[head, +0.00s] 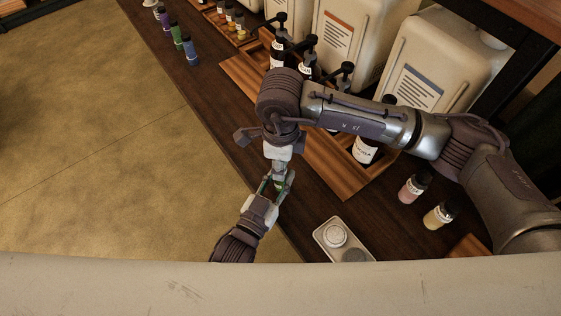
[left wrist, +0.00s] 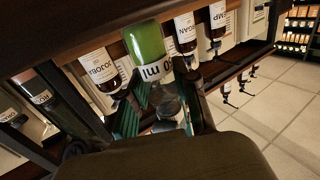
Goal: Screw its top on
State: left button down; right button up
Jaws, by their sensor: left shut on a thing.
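A small clear bottle with green contents and a white label (left wrist: 150,45) is between the fingers of my left gripper (left wrist: 165,95), which is shut on it. The left wrist picture is upside down, so the green part is the bottle's lower end; its upper end is partly hidden by the fingers. In the head view my left gripper (head: 277,190) is at the counter's front edge, with only a sliver of green showing. My right gripper (head: 279,165) points down right above it. Its fingertips are small and overlapped there, and whether it holds a top is unclear.
A white tray (head: 320,238) with round lid-like pieces lies near the front edge. Pink (head: 414,185) and yellow (head: 439,215) bottles stand to its right. Dark pump bottles (head: 364,150) stand in a wooden rack behind my right arm, before large white canisters (head: 425,65).

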jog(key=o, duration=0.4)
notch_tip(320, 180, up, 12)
dwell(0.5)
pick_arm(q)
jog(key=c, duration=0.8)
grip_release()
